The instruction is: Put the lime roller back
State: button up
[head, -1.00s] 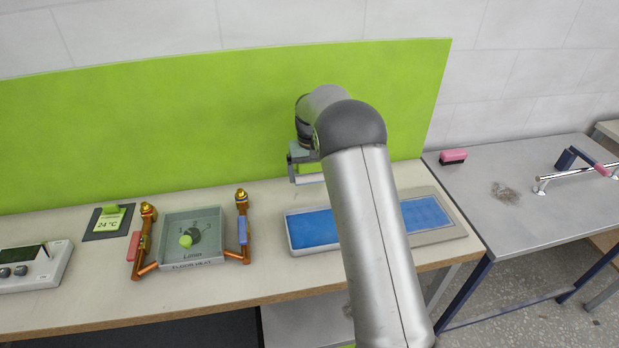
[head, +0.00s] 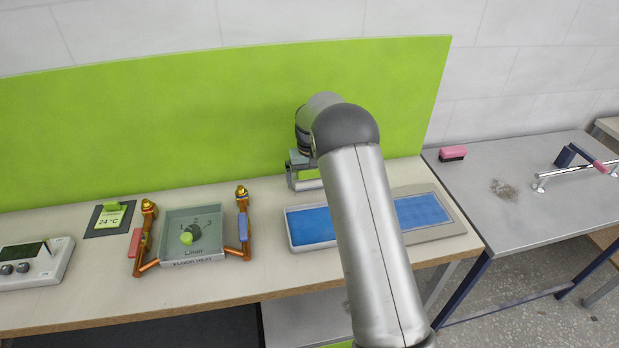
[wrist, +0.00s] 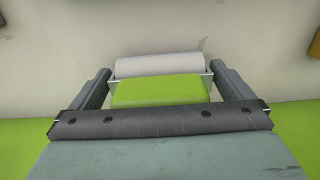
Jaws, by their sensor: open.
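The lime roller (wrist: 157,90) lies between my gripper's fingers in the wrist view, a lime body with a pale grey-white cylinder (wrist: 160,65) along its far side. My gripper (wrist: 160,72) is open, one finger on each side of the roller; a small gap seems to show beside it, but contact is hard to judge. In the head view my gripper (head: 303,180) is low over the back of the bench, close to the lime panel. A lime part of the roller (head: 308,174) shows there, the rest largely hidden.
A lime panel (head: 200,120) stands behind the bench. A blue-filled tray (head: 310,227) lies in front of my gripper, partly behind my arm. A valve box (head: 205,218) with orange pipes is to the left. A pink-topped brush (head: 452,154) sits on the grey table.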

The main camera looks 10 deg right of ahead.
notch_tip(320, 180, up, 12)
jog(key=shift+f+b, duration=0.25)
jog(key=shift+b, duration=0.7)
jog(key=shift+r, duration=0.4)
jog(key=shift+s+r, duration=0.2)
jog(key=shift+s, duration=0.05)
jog(key=s+r, duration=0.3)
jog(key=s, duration=0.8)
jog(key=s+r, duration=0.3)
jog(key=s, duration=0.8)
jog(key=s+f, duration=0.2)
jog(key=s, duration=0.7)
jog(key=s+f, duration=0.3)
jog(key=s, duration=0.7)
jog(key=shift+s+f+t, duration=0.3)
jog(key=shift+f, duration=0.05)
jog(key=shift+a, duration=0.1)
